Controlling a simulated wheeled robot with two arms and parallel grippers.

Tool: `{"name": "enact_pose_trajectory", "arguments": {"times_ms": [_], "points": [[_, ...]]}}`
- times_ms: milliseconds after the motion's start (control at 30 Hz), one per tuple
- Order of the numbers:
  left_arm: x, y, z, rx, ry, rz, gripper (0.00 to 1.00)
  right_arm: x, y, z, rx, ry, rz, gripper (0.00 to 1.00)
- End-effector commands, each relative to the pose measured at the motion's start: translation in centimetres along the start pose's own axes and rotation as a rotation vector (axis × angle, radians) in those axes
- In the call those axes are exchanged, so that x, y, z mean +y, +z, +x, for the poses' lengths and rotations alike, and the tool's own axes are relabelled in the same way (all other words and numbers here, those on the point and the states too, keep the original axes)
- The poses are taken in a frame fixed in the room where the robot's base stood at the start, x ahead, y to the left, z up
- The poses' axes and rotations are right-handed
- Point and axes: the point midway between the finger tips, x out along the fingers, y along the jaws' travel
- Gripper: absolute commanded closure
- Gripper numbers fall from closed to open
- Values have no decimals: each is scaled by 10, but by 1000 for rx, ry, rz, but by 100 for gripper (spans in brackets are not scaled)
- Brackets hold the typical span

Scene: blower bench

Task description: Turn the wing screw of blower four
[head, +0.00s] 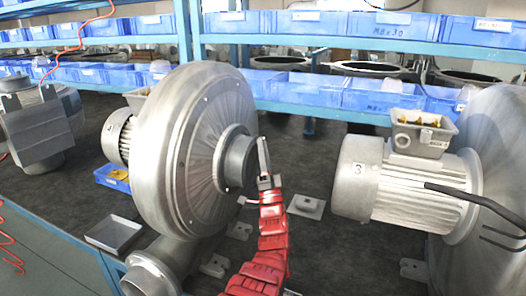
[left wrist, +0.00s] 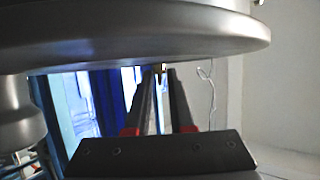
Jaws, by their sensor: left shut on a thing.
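My left gripper (head: 264,150) is at the end of the red arm, beside the round inlet of a large grey blower (head: 175,150) in the middle of the head view. In the left wrist view its two dark fingers (left wrist: 163,72) come together at the tips on a small yellowish thing, probably the wing screw; its shape is too small to read. The blower's rim (left wrist: 150,35) spans the top of that view. The blower's number is too blurred to read, and I cannot tell which one is blower four. Dark prongs at the right edge may be my right gripper (head: 475,207); this is unclear.
A motor marked 3 (head: 400,185) with an open terminal box (head: 420,130) stands at the right. A shallow grey tray (head: 114,234) lies at the front left. Blue bins (head: 385,98) line the back shelf.

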Motion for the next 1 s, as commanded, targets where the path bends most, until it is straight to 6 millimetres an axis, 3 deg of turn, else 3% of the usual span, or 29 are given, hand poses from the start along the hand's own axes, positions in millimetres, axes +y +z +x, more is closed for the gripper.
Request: {"name": "enact_pose_trajectory", "arguments": {"times_ms": [67,100,233,633,900,1000], "points": [[-1,0,1,0,-2,0,100,0,0,0,0,0,0,50],[-1,0,1,0,-2,-1,73,0,0,0,0,0,0,50],[-1,0,1,0,-1,0,50,0,0,0,0,0,0,50],[0,-1,-5,0,3,-1,49,0,0,3,0,0,0,50],[1,-1,-49,0,6,1,49,0,-2,10,0,0,0,50],[-6,-4,-53,-2,0,1,49,1,-2,12,0,0,0,50]]}}
